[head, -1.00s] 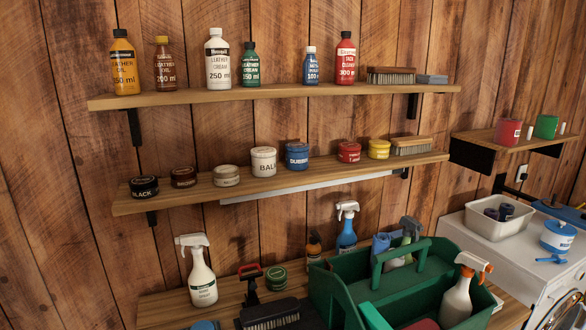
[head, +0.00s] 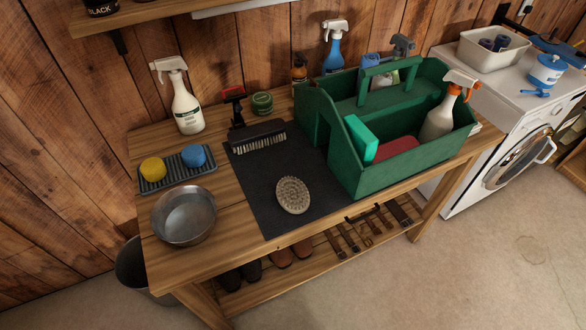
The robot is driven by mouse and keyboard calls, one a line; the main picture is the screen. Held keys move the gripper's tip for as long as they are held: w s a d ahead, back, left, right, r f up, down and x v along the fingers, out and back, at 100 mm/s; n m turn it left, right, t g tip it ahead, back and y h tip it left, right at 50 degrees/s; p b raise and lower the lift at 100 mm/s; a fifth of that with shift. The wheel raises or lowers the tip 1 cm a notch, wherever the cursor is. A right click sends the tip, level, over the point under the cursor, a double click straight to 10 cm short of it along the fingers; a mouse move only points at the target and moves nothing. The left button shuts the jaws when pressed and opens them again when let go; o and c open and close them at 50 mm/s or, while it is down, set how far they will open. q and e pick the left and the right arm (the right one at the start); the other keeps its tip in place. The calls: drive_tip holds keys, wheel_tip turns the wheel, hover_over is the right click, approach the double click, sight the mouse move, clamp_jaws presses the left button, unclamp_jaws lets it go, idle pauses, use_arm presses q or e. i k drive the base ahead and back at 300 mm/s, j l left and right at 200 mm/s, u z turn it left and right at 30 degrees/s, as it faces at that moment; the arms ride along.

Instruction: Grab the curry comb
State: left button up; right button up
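An oval, beige-grey item with a dotted or bristly face up (head: 293,195) lies on the black mat (head: 262,190) on the wooden bench. It may be the curry comb; its face is too small to tell for sure. A dark brush with pale bristles (head: 258,137) lies at the back of the mat. A black tool with a red top (head: 234,103) stands behind that brush. Neither of my grippers is in view.
A green caddy (head: 345,165) with bottles and a sponge stands right of the mat. A metal bowl (head: 184,217) and a tray with yellow and blue sponges (head: 150,187) are left. A white spray bottle (head: 187,108) stands behind. The mat's front is clear around the oval item.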

sight(293, 195)
drive_tip(key=k+j+z, duration=0.15)
drive_tip(key=j+z, duration=0.35)
drive_tip(key=k+j+z, duration=0.25)
drive_tip(key=z, duration=0.25)
